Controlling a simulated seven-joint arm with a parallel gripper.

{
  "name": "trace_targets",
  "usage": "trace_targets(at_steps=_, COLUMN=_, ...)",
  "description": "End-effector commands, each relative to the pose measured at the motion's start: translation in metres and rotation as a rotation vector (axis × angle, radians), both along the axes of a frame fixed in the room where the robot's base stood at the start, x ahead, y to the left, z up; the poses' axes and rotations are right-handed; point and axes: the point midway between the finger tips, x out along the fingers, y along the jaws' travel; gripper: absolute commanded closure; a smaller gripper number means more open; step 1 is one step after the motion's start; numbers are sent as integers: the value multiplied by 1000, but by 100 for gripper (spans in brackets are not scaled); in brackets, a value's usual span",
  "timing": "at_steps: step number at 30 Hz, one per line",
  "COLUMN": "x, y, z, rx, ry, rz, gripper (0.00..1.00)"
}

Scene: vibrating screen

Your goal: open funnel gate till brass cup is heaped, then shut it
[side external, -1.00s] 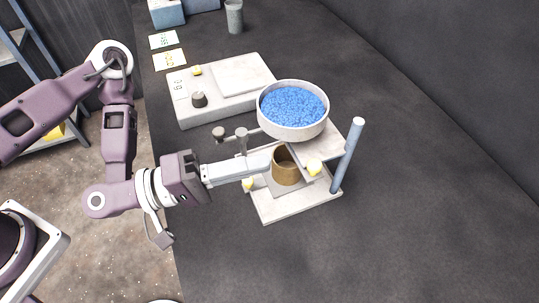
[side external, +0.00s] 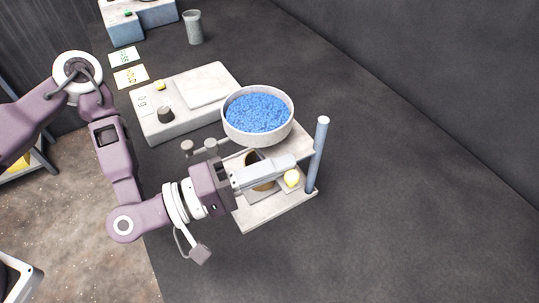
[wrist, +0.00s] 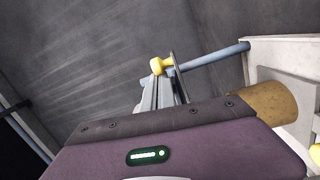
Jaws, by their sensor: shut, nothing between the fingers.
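The round white funnel bowl (side external: 257,135) is full of blue granules (side external: 257,112) and stands over a pale stand. The brass cup (side external: 254,158) sits below it, mostly hidden behind my fingers; its contents are not visible. The cup's side also shows in the wrist view (wrist: 268,103). My gripper (side external: 292,161) is shut and empty, reaching across the cup, tips near the knob. Contact is not clear.
A blue-grey post (side external: 317,155) rises just right of my fingertips. A pale control box (side external: 190,100) with a dark dial lies behind left. A grey beaker (side external: 194,28) and cards are farther back. The dark table at right is clear.

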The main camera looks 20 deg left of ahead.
Motion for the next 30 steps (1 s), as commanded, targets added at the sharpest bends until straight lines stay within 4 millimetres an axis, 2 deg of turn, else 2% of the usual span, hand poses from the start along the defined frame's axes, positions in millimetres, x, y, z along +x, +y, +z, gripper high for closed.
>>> trace_targets(at_steps=1, x=-7, y=-6, z=0, rx=0, ry=4, rz=-8, gripper=100)
trace_targets(at_steps=5, x=-14, y=-12, z=-1, rx=2, ry=2, rz=-7, gripper=100)
trace_targets(at_steps=20, x=-20, y=-10, z=-2, rx=3, ry=5, rz=-16, gripper=100)
trace_targets(at_steps=23, x=-30, y=2, z=-3, rx=4, ry=9, rz=-19, gripper=100)
trace_targets(at_steps=30, x=-61, y=51, z=-6, rx=3, ry=12, rz=-6, gripper=100)
